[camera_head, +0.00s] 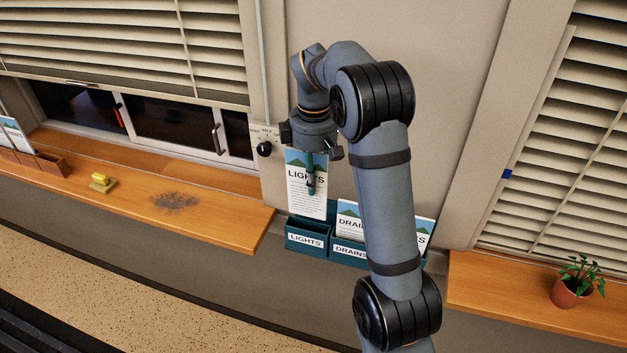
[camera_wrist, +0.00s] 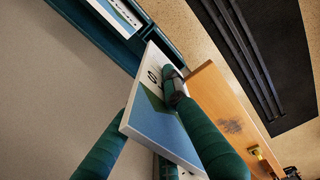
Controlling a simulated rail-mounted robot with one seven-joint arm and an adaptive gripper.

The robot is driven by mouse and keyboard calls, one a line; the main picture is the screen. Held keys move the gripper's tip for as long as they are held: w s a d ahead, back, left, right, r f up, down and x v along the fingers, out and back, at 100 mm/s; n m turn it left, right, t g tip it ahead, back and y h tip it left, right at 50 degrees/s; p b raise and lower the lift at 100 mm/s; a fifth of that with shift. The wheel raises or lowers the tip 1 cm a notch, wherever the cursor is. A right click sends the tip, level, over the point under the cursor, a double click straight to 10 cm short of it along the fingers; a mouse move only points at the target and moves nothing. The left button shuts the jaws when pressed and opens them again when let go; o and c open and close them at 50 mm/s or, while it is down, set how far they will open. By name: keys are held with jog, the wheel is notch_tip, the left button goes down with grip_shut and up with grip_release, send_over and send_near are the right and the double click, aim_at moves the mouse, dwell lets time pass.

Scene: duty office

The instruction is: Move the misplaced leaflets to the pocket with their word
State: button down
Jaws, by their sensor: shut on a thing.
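My gripper (camera_head: 311,180) points down and is shut on a leaflet (camera_head: 303,203) reading LIGHTS. The leaflet hangs upright above the teal LIGHTS pocket (camera_head: 293,241); its lower edge is close to the pocket's top, and I cannot tell if it touches. In the wrist view my gripper (camera_wrist: 152,96) has its green fingers on either side of the leaflet (camera_wrist: 155,128). The DRAINS pocket (camera_head: 348,254) holds a DRAINS leaflet (camera_head: 347,212). Another leaflet (camera_head: 426,226) stands farther right, its word and pocket mostly hidden by my arm.
A wooden sill (camera_head: 225,222) on the left carries a yellow-topped object (camera_head: 100,179), a dark stain and a brown holder (camera_head: 48,164) with leaflets. A black dial (camera_head: 264,149) is on the wall beside my gripper. A potted plant (camera_head: 571,290) stands at right.

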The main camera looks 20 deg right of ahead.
aim_at(314, 216)
jog(key=shift+f+b, duration=4.85)
jog(key=shift+f, duration=0.55)
jog(key=c, duration=1.7)
grip_release()
notch_tip(314, 216, up, 12)
jog(key=shift+f, duration=0.1)
